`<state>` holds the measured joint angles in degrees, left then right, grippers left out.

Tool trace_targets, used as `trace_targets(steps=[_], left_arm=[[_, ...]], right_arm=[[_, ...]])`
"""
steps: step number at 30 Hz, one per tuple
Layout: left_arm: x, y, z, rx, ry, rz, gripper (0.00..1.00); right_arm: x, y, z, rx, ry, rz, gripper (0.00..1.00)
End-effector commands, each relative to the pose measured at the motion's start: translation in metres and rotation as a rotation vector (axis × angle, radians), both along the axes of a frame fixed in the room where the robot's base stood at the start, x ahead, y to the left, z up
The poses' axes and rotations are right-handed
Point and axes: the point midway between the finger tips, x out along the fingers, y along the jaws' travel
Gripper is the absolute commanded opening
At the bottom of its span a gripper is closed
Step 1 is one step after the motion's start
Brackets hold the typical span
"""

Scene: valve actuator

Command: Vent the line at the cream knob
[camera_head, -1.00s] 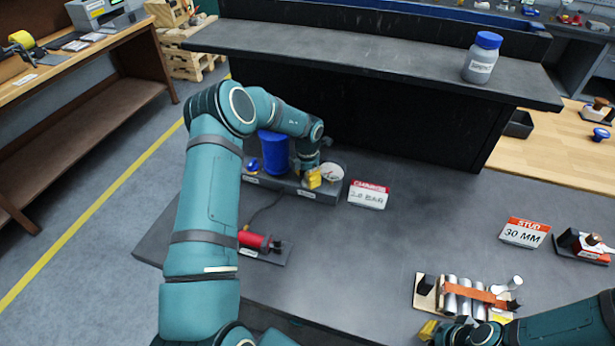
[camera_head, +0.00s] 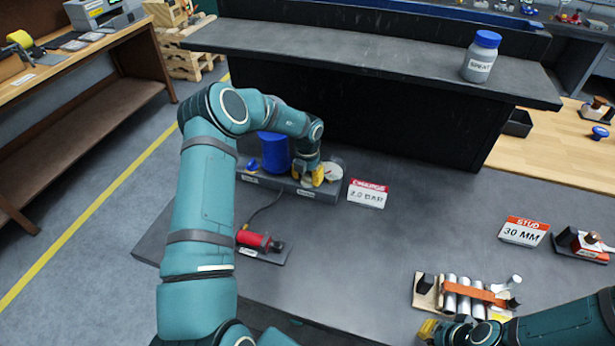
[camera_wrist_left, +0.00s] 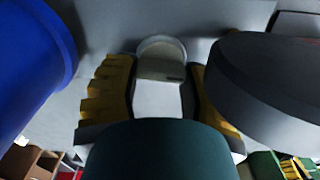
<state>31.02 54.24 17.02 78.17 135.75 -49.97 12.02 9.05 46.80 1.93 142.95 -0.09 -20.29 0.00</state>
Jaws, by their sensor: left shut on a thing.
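The cream knob (camera_wrist_left: 160,62) shows in the left wrist view as a pale rounded piece between my yellow finger pads. My left gripper (camera_wrist_left: 160,88) is shut on it. In the head view my left gripper (camera_head: 310,175) is at the grey base (camera_head: 321,194), between the blue cylinder (camera_head: 274,152) and the round gauge (camera_head: 334,171), and it hides the knob. The gauge's dark side fills the right of the wrist view. My right gripper (camera_head: 460,328) is low at the right in the head view; its fingers are too unclear to judge.
A red-topped "2.0 bar" card (camera_head: 368,193) stands right of the base. A red-handled tool (camera_head: 258,241) lies in front on the bench. A clamped bundle of metal cylinders (camera_head: 466,295) is beside my right gripper. The bench middle is clear.

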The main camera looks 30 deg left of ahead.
Motion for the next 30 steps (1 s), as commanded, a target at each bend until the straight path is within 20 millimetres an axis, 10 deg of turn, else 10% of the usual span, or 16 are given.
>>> trace_targets(steps=[9, 10, 12, 23, 30], left_arm=[[-0.001, 0.000, -0.001, 0.000, 0.003, 0.000, 0.10], [-0.001, 0.000, -0.001, 0.000, 0.003, 0.000, 0.58], [-0.001, 0.000, -0.001, 0.000, 0.003, 0.000, 0.78], [0.000, 0.000, 0.003, 0.000, 0.000, 0.000, 0.78], [0.000, 0.001, 0.039, 0.001, -0.003, 0.001, 0.78]], right_arm=[[0.000, 0.000, 0.000, 0.000, 0.000, 0.000, 0.00], [0.000, 0.000, 0.000, 0.000, 0.000, 0.000, 0.00], [0.000, 0.000, 0.000, 0.000, 0.000, 0.000, 0.00], [0.000, 0.000, 0.000, 0.000, 0.000, 0.000, 0.00], [0.000, 0.000, 0.000, 0.000, 0.000, 0.000, 0.00]])
